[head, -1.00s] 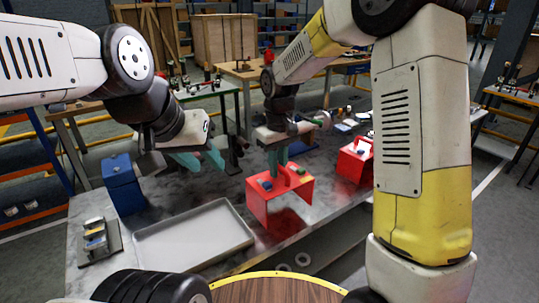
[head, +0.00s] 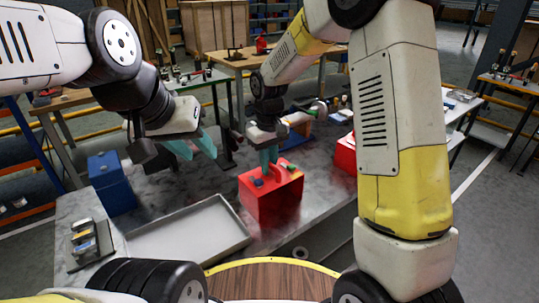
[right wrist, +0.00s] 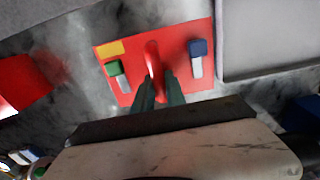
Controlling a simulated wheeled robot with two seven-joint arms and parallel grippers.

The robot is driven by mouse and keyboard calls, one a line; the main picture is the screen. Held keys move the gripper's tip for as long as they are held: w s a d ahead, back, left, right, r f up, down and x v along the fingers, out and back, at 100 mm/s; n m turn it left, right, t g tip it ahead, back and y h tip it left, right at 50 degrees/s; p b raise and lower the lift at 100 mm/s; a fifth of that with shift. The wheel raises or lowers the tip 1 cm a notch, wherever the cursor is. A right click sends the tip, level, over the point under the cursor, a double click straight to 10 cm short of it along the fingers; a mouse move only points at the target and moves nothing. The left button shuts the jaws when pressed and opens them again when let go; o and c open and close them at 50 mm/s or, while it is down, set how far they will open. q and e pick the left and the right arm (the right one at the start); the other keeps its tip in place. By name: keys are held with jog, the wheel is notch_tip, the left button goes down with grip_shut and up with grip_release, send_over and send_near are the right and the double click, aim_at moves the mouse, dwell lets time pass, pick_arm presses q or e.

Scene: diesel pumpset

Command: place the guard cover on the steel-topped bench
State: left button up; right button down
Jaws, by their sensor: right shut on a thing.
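The red guard cover (head: 272,205) is a box-like piece with a raised handle and small coloured blocks on top. It is at the front edge of the grey steel-topped bench (head: 180,187), right of the tray; I cannot tell if it touches the top. My right gripper (head: 268,163) is shut on its handle, from above. In the right wrist view the cover's red top (right wrist: 190,80) shows below the fingers (right wrist: 160,82), with green, yellow and blue blocks. My left gripper (head: 201,153) is open and empty above the bench, left of the cover.
A grey tray (head: 190,240) lies left of the cover. A blue box (head: 111,184) and a dark fixture (head: 90,245) stand further left. Another red piece (head: 345,155) is partly hidden behind my right arm. Bare bench shows behind the tray.

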jog(key=shift+f, duration=0.1)
jog(key=c, duration=1.4)
grip_release()
jog(key=shift+o, duration=0.2)
notch_tip(320, 180, up, 11)
jog(key=s+d+r+m+t+y, duration=0.2)
jog(key=s+d+r+m+t, duration=0.1)
jog(key=s+d+r, duration=0.65)
jog(key=s+d+f+m+t, duration=0.1)
jog(key=s+d+m+t, duration=0.2)
jog(key=s, duration=0.8)
jog(key=shift+s+d+f+m, duration=0.2)
jog(key=shift+d+f+m, duration=0.1)
jog(key=shift+d, duration=1)
